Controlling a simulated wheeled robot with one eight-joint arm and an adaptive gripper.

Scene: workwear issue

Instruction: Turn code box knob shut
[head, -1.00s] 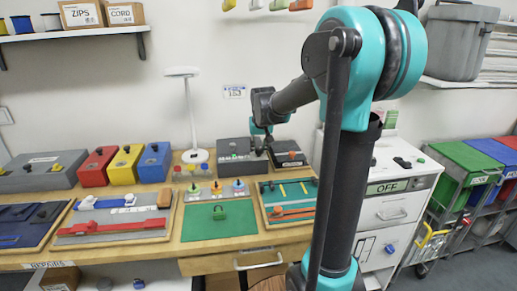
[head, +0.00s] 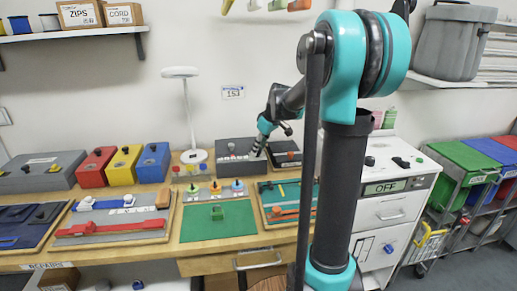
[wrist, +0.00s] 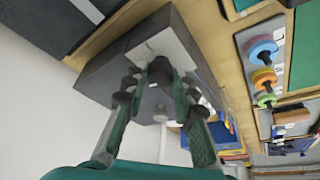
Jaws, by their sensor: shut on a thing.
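The code box, a dark grey box (head: 235,146) with a row of small buttons on its front, stands at the back of the workbench against the wall. My gripper (head: 257,152) slants down onto the right part of its face. In the wrist view the box's light grey panel (wrist: 178,48) shows with a dark round knob (wrist: 160,70) on it. My gripper (wrist: 158,84) has its green fingers on both sides of this knob and is shut on it. The knob's marking and exact angle cannot be made out.
A smaller dark box (head: 285,153) stands close to the right of the code box. A white lamp (head: 194,156) stands to the left. Coloured knobs on a panel (head: 214,191) and a green mat (head: 217,225) lie in front.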

